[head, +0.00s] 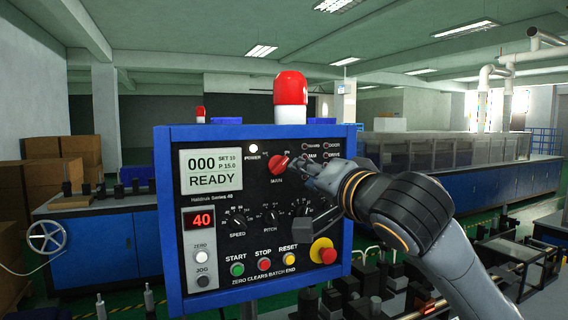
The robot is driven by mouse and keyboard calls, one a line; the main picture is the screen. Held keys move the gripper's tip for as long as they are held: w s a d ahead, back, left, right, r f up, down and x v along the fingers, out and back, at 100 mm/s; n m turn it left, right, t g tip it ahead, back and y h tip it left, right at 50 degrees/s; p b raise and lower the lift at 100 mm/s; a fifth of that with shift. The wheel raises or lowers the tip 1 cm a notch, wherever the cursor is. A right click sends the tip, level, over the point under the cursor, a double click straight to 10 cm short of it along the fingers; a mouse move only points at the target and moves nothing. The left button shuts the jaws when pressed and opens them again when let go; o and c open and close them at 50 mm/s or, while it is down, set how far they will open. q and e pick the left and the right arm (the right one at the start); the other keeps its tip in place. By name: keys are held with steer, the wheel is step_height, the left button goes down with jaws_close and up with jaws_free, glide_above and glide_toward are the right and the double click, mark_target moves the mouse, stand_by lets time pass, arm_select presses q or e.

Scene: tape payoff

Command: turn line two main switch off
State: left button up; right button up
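The blue-framed control panel (168,215) stands in front of me. Its red MAIN switch (278,165) is a rotary knob on a round base in the upper middle, tilted towards the ON mark at upper right. The white POWER lamp (253,148) beside it is lit, and the display (211,172) reads 000 and READY. My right gripper (296,167) reaches in from the right, its fingertips at the right side of the knob. I cannot tell whether they touch it. The finger gap is hidden by the viewing angle. My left gripper is not in view.
Below the switch are SPEED (238,219) and PITCH (270,218) dials, START, STOP and RESET buttons, and a red emergency stop (323,250) under my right wrist. A red beacon (290,88) tops the panel. Machinery stands at lower right.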

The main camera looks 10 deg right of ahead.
mark_target(282, 166)
steer(key=w+p, duration=0.1)
steer(key=w, duration=0.2)
steer(key=w+a+p, duration=0.1)
steer(key=w, duration=0.2)
steer(key=w+p, duration=0.1)
steer(key=w, duration=0.2)
steer(key=shift+w+a+r, duration=0.1)
steer(key=shift+w+a, duration=0.1)
steer(key=shift+a, duration=0.2)
steer(key=shift+w+a, duration=0.15)
steer(key=shift+w, duration=0.3)
jaws_close()
